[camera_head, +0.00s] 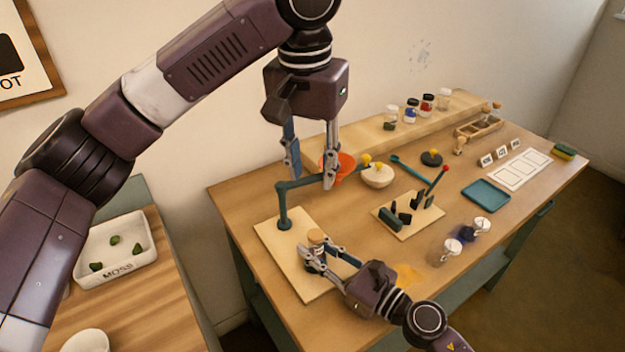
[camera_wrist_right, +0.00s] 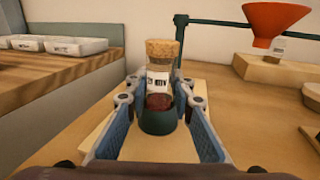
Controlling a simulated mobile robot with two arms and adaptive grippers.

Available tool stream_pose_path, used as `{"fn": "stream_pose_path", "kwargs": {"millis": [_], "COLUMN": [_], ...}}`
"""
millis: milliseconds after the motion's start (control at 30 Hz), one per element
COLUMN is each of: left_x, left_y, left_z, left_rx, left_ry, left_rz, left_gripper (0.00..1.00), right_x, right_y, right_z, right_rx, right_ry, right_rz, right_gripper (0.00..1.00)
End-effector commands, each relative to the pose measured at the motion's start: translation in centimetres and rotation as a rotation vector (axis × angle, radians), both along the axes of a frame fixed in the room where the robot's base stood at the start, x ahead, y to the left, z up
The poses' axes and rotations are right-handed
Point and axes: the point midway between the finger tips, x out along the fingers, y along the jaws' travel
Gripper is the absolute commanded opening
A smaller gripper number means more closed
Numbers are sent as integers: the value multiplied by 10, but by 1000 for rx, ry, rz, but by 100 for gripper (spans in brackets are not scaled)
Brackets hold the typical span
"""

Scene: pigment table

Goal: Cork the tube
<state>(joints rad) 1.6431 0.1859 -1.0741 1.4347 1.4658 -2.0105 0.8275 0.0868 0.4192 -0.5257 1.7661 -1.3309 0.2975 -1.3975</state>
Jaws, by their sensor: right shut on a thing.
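A glass tube (camera_wrist_right: 158,80) with a printed label and dark red contents stands upright in a dark green holder (camera_wrist_right: 158,121). A cork (camera_wrist_right: 162,51) sits in its mouth; the cork also shows in the head view (camera_head: 316,236). My right gripper (camera_head: 318,256) is shut on the tube, with its fingers on either side, low over the board. The fingers partly hide the tube in the head view. My left gripper (camera_head: 312,180) is open and empty, pointing down above the teal stand arm, well above and behind the tube.
A teal stand (camera_head: 284,208) rises from the pale wooden board (camera_head: 272,236), near an orange funnel (camera_head: 346,164). A bowl (camera_head: 378,178), a tool block (camera_head: 418,222) and glass jars (camera_head: 451,248) stand to the right. A moss tray (camera_head: 88,250) is on the left table.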

Motion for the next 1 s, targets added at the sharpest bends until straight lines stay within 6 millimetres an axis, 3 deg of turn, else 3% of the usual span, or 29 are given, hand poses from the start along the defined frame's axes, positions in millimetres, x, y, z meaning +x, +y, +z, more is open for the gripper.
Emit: {"fn": "stream_pose_path", "kwargs": {"millis": [300,333,500,833,1000], "left_x": [0,0,0,0,0], "left_y": [0,0,0,0,0], "left_z": [2,2,2,2,2], "left_rx": [0,0,0,0,0], "left_ry": [0,0,0,0,0], "left_rz": [1,1,1,0,0], "left_gripper": [32,32,32,32,32], "right_x": [0,0,0,-2,-16], "right_y": [0,0,0,-2,-19], "right_z": [-1,-1,-1,-1,-2], "right_rx": [-1,-1,-1,0,-1], "right_ry": [1,1,1,1,3], "right_rz": [0,0,0,0,-1], "right_gripper": [0,25,42,42,42]}}
